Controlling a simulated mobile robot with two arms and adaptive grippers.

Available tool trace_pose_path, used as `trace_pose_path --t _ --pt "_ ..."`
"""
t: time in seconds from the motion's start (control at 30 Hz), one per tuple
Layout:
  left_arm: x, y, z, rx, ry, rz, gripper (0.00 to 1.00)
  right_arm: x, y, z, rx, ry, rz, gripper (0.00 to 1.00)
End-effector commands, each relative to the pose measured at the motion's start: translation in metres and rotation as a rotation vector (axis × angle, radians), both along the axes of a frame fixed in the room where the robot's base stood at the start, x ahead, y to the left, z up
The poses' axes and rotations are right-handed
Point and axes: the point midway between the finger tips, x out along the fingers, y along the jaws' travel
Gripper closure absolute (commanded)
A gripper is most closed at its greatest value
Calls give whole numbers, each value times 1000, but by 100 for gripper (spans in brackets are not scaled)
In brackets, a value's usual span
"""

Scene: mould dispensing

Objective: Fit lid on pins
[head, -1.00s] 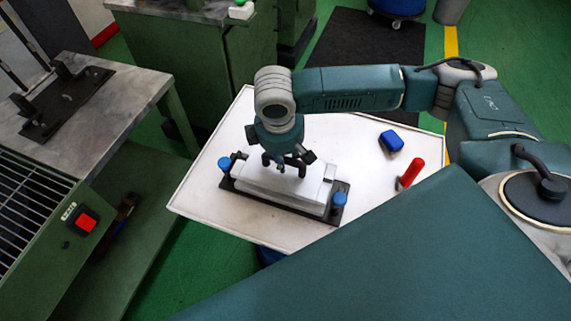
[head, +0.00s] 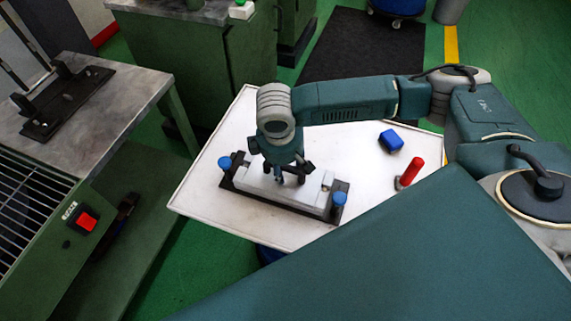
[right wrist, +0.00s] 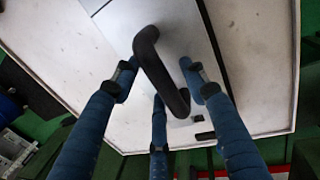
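The light grey lid (head: 257,182) lies over the black mould base (head: 341,186) on the white table. A blue-topped pin (head: 225,163) stands at the left end and another blue-topped pin (head: 339,198) at the right end. My right gripper (head: 284,179) is low over the lid's middle. In the right wrist view its three blue fingers (right wrist: 160,85) stand around the lid's black bar handle (right wrist: 160,72), with gaps showing beside the handle. The fingers hide the handle in the head view, and the lid's seating on the base cannot be told. My left gripper is not in view.
A blue block (head: 391,141) and a red cylinder (head: 411,172) stand on the right of the white table (head: 210,200). A grey bench (head: 110,120) with a black fixture is at the left, beside a red button (head: 86,222).

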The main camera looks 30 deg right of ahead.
Motion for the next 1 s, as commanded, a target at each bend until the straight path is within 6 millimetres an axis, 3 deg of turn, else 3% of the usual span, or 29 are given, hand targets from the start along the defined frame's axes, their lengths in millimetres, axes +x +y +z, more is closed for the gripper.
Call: trace_pose_path --t 0.13,0.27,0.7,1.0 --pt "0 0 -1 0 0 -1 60 1 0 4 1 -2 0 57" --pt "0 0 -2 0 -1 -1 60 -1 3 19 2 -3 2 57" --pt "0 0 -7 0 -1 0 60 -12 16 104 1 -3 0 57" --pt "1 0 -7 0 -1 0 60 -15 18 121 1 -1 0 57"
